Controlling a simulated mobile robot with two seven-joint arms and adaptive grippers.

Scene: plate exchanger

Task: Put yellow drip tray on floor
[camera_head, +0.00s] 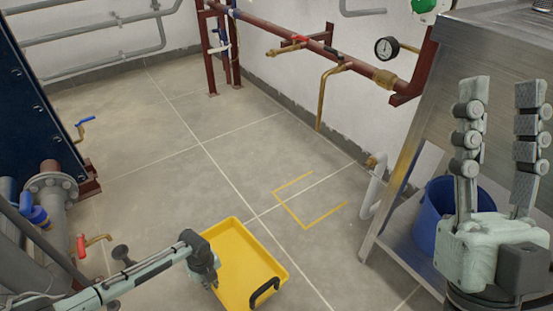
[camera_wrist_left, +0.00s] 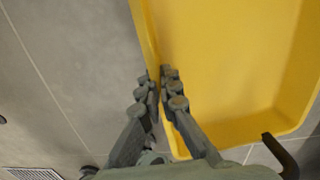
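The yellow drip tray (camera_head: 240,262) is at the bottom middle of the head view, with a black handle at its near right end. It fills much of the left wrist view (camera_wrist_left: 230,60). My left gripper (camera_head: 208,272) is at the tray's left edge; in the left wrist view its two fingers (camera_wrist_left: 160,82) close on the tray's side wall, one outside and one inside. Whether the tray touches the floor is hard to tell. My right gripper (camera_head: 500,130) is open, raised and empty at the right, fingers pointing up.
Yellow corner markings (camera_head: 306,205) lie on the bare tiled floor (camera_head: 190,165) beyond the tray. A metal table (camera_head: 400,190) with a blue bucket (camera_head: 440,205) beneath it stands at the right. Pipes and valves (camera_head: 55,195) stand at the left. A floor grate (camera_wrist_left: 35,173) shows in the wrist view.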

